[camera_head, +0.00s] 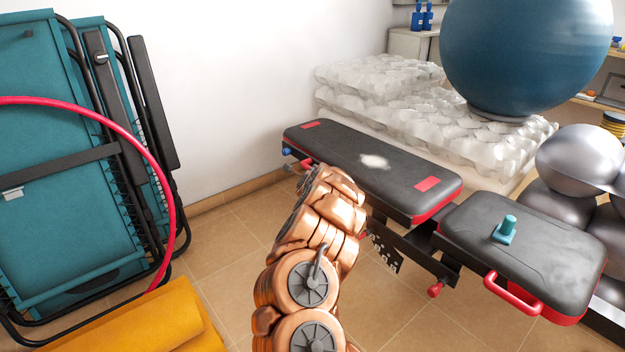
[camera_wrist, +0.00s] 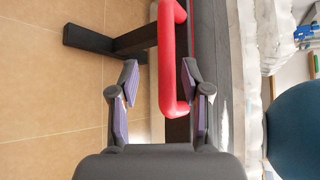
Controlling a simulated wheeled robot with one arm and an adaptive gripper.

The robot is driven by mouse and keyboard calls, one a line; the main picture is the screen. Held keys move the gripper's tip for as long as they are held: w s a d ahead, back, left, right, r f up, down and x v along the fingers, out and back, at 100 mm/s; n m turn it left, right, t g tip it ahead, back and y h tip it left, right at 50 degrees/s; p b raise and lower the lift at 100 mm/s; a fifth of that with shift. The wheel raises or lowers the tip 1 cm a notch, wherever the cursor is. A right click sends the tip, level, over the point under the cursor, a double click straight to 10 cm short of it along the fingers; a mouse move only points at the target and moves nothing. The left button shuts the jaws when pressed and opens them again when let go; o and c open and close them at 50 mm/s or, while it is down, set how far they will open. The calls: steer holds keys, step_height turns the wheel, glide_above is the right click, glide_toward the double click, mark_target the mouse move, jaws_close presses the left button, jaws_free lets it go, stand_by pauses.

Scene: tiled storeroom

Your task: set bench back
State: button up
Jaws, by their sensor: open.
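The bench has black pads with red trim. Its long back pad (camera_head: 345,150) looks about level, with a pale worn patch, and its seat pad (camera_head: 560,255) is at the right. In the wrist view, a red handle (camera_wrist: 168,60) on the bench's side lies between the fingers of my gripper (camera_wrist: 158,74). The gripper is open, and the handle is closer to the right finger. I cannot tell whether it touches. In the head view, my arm mostly hides the gripper near the pad's left end.
A teal tool-like object (camera_head: 505,230) sits on the seat. Wrapped white stacks (camera_head: 400,105) and a big blue ball (camera_head: 525,50) stand behind. Silver balls (camera_head: 580,160) are at right. Folded teal frames (camera_head: 60,200), a pink hoop (camera_head: 168,190) and a yellow mat (camera_head: 150,325) are at left.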

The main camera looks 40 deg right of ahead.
steer(key=shift+v, duration=3)
